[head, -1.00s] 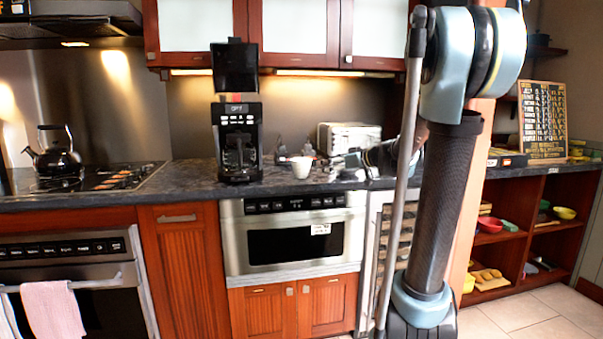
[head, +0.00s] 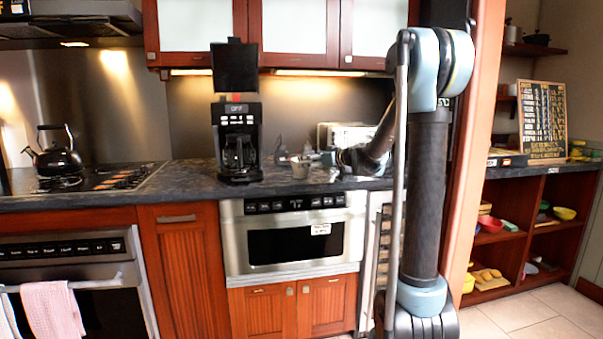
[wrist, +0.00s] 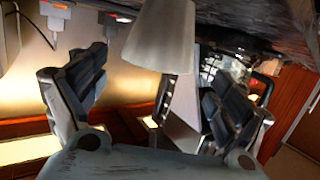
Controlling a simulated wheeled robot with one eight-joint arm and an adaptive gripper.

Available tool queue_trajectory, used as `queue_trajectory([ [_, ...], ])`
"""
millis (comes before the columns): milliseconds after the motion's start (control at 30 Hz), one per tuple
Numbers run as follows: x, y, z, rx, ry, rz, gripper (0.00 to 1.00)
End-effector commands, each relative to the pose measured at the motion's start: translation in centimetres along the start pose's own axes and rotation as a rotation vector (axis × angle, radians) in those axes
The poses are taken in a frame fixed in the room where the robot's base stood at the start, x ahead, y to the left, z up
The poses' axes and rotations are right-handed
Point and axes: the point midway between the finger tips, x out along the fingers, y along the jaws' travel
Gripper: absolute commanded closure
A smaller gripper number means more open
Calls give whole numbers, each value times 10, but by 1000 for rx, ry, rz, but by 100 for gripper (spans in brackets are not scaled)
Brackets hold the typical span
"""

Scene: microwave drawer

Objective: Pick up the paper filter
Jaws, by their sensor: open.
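The paper filter (wrist: 162,38) is a pale, cone-shaped cup in the wrist view, at the top middle. In the head view it is a small greyish cup (head: 300,170) on the dark counter, right of the coffee maker. My gripper (wrist: 157,80) is open, with one dark-padded finger on each side of the filter's line. I cannot tell whether either finger touches it. In the head view my gripper (head: 325,158) is small and partly blurred, just right of the filter.
The coffee maker (head: 238,140) stands left of the filter. A toaster (head: 345,134) is behind my arm. The dark counter (wrist: 255,30) fills the wrist view's upper right. A microwave drawer (head: 295,240) is below the counter. A kettle (head: 56,155) stands on the stove.

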Motion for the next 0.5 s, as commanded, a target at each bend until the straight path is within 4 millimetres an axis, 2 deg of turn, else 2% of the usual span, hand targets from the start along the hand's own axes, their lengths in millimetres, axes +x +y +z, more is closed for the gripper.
queue_trajectory([
  [333, 18, 0, 0, 0, -1, -1, 9],
  [500, 38, 2, 0, -1, 0, -1, 9],
])
